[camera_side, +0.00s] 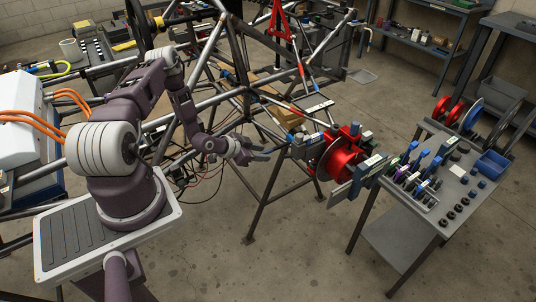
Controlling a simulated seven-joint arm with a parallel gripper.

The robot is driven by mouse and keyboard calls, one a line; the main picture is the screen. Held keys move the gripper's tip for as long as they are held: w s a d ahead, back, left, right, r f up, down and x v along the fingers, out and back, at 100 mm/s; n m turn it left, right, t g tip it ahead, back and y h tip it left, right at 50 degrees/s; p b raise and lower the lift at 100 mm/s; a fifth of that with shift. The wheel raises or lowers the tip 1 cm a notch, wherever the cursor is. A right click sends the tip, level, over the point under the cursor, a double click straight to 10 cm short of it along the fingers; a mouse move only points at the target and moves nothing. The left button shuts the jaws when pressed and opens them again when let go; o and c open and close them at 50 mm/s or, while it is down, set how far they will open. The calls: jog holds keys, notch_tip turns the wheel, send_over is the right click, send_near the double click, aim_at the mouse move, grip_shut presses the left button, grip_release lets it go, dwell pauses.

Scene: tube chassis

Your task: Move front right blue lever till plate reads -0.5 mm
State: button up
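My gripper (266,153) is near the middle of the picture, pointing right. Its two fingers look spread, with nothing visible between them. It is left of a red round hub assembly (342,159) on the chassis's right side, with a gap between them. A small blue part (333,131) shows at the hub's top left; I cannot tell whether it is the front right blue lever. I cannot make out any reading.
The tube chassis (262,190) surrounds my gripper with bars and hanging cables. A grey cart (392,243) at right holds blue and purple upright tools (425,158), black rings and a blue bin (493,163). Shelving (440,55) stands behind. Open floor lies in front.

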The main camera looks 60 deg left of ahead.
jog(key=shift+v, duration=1.2)
jog(key=shift+c, duration=0.4)
notch_tip(320, 180, up, 4)
grip_shut()
notch_tip(320, 180, up, 16)
jog(key=w+d+m+g+y, duration=0.25)
jog(key=m+g, duration=0.65)
jog(key=m, duration=0.8)
jog(key=shift+h, duration=0.45)
jog(key=x, duration=0.6)
jog(key=s+d+x, duration=0.1)
jog(key=x, duration=1.2)
jog(key=shift+s+d+f, duration=0.15)
jog(key=shift+s+f, duration=0.05)
jog(key=shift+s, duration=0.15)
